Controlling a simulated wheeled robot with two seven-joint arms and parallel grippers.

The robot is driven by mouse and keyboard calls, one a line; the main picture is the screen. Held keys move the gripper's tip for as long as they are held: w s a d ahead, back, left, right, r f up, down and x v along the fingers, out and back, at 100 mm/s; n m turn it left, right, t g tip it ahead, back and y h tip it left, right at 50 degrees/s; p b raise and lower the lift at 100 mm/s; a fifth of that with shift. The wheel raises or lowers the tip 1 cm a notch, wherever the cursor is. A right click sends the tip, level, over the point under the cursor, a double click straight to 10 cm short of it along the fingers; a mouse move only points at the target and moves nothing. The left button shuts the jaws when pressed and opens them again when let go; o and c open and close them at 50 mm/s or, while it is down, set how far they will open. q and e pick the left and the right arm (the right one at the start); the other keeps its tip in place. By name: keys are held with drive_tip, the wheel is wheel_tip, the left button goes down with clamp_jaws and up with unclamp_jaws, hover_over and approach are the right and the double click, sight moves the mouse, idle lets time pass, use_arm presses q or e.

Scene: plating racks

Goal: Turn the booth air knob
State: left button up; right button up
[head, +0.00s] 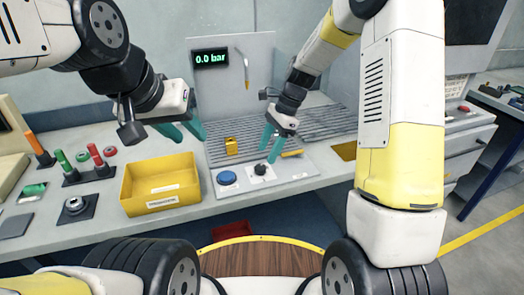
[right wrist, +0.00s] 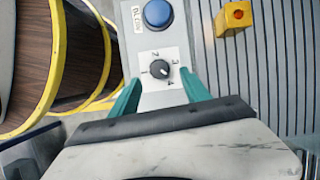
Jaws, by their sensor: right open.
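The booth air knob (head: 261,169) is a small black dial on a white plate on the grey front panel. In the right wrist view the knob (right wrist: 159,70) has numbers around it, and its pointer is too small to read surely. My right gripper (head: 271,147) is open, its teal fingers pointing down just above the knob. In the right wrist view the fingertips (right wrist: 161,77) lie on either side of the knob, with gaps showing. My left gripper (head: 181,131) is open and empty above the back of the yellow bin. The display (head: 210,58) reads 0.0 bar.
A blue button (head: 226,178) sits left of the knob. A yellow block (head: 231,146) stands on the ribbed grate behind. A spray nozzle (head: 243,70) hangs on the back panel. A yellow bin (head: 160,207) and colored handles (head: 95,155) occupy the left bench.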

sight(261, 166)
drive_tip(key=x, duration=0.5)
drive_tip(key=shift+f, duration=0.25)
clamp_jaws()
